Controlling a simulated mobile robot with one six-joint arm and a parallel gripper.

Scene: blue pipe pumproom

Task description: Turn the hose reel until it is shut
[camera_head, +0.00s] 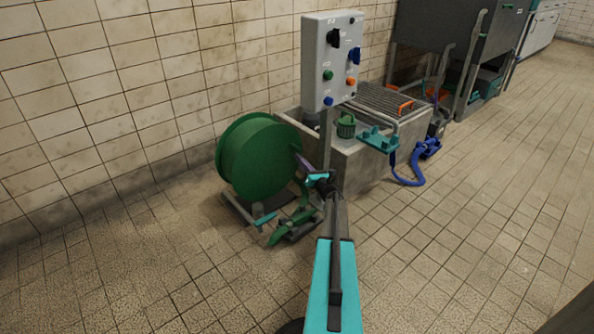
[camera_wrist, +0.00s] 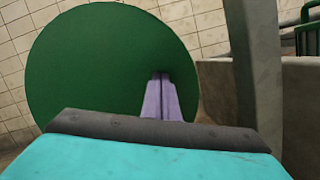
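The hose reel (camera_head: 258,155) is a large green drum on a low stand near the tiled wall. Its round flat face (camera_wrist: 110,70) fills much of the wrist view. My gripper (camera_head: 301,161) reaches to the right edge of the drum. In the wrist view its two purple fingers (camera_wrist: 161,98) lie side by side with almost no gap, in front of the right part of the green face. I see nothing between them. I cannot tell whether the tips touch the drum, and I see no reel handle.
A grey control box (camera_head: 331,62) with knobs and buttons stands on a post just right of the reel. Behind it is a concrete trough (camera_head: 362,160) with a grate, and a blue hose (camera_head: 405,180) hangs at its side. Tiled floor (camera_head: 470,255) is clear at right.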

